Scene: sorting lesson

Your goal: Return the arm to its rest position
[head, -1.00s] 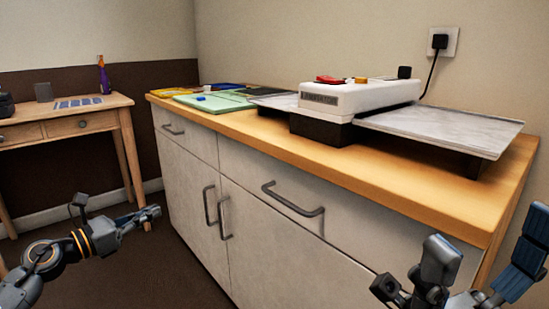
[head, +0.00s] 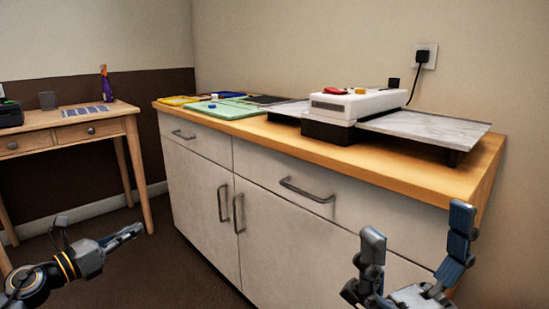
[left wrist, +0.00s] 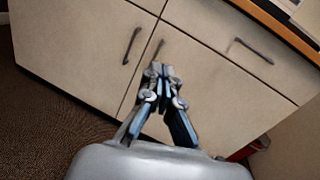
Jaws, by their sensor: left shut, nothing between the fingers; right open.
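My left gripper (head: 128,234) is at the lower left of the head view, in front of the cabinet and below the countertop. Its fingers are closed together with nothing between them, and it also shows in the left wrist view (left wrist: 161,70), facing the cabinet doors. My right gripper (head: 415,245) is at the lower right of the head view, its fingers spread wide and empty. It is in front of the cabinet's right part. Neither gripper appears to touch anything.
The cabinet (head: 285,225) has a wooden top (head: 400,170) and protruding handles (head: 307,190). On it stand a white laminator (head: 350,105) with trays (head: 425,128), and several colored folders (head: 225,108). A wooden desk (head: 95,125) with a purple bottle (head: 106,85) stands left. Dark floor is open between them.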

